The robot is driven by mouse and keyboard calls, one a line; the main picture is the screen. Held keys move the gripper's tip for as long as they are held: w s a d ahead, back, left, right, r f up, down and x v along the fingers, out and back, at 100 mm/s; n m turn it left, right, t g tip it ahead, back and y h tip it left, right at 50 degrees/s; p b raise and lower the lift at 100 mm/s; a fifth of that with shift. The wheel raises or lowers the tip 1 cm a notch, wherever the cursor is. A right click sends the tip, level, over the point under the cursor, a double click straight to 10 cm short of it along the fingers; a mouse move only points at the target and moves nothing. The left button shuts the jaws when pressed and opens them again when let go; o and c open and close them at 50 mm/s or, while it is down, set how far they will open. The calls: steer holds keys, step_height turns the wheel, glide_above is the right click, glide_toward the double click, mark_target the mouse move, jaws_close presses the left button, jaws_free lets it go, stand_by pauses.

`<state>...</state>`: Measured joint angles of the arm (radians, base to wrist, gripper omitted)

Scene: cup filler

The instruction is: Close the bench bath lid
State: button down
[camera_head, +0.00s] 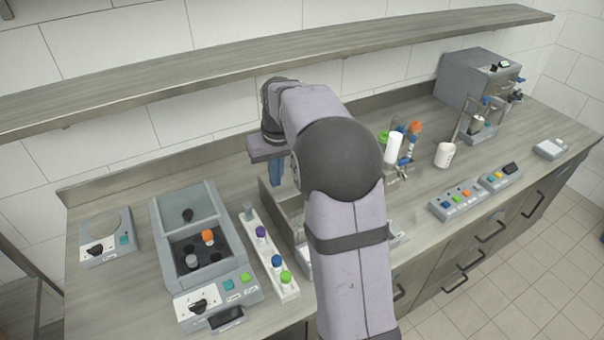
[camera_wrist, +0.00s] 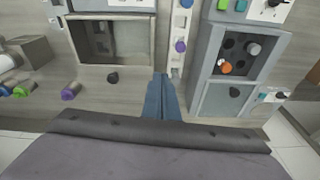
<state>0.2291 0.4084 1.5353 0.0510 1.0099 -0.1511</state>
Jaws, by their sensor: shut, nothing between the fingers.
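The bench bath (camera_head: 157,232) is a grey box at the left of the bench. Its lid (camera_head: 183,203), a flat grey panel with a black knob (camera_head: 187,214), covers the rear part of the top. The front part is open and shows a dark well with an orange-capped vial (camera_head: 208,237) and a grey-capped one (camera_head: 192,261). In the wrist view the lid (camera_wrist: 215,101) and its knob (camera_wrist: 234,92) are at the right. My gripper (camera_head: 275,180) is shut and empty, apart from the lid, to the right of the bath. Its blue fingers (camera_wrist: 161,80) show in the wrist view.
A white rack (camera_head: 265,253) with purple, blue and green caps stands right of the bath. A grey open-topped basin (camera_wrist: 118,62) is beyond it. A balance-like device (camera_head: 105,240) is left of the bath. A shelf (camera_head: 240,65) runs above the bench. My arm hides the middle.

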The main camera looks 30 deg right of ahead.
steer(key=w+d+t+b, duration=0.2)
steer(key=w+d+b, duration=0.2)
steer(key=w+d, duration=0.8)
steer(key=shift+m+h, duration=0.3)
steer(key=p+x, duration=0.1)
steer(key=x, duration=0.2)
steer(key=s+p+x, duration=0.1)
steer(key=x, duration=0.2)
steer(key=d+p+x, duration=0.1)
steer(key=p+x, duration=0.1)
steer(key=x, duration=0.1)
steer(key=shift+s+f, duration=0.2)
steer(key=shift+f, duration=0.3)
steer(key=shift+s+f, duration=0.1)
steer(key=shift+s+a+f+p, duration=0.2)
steer(key=shift+s+p, duration=0.1)
steer(key=shift+s, duration=0.65)
steer(key=shift+s+a+f+p, duration=0.15)
steer(key=shift+s+p, duration=0.15)
steer(key=shift+s, duration=0.6)
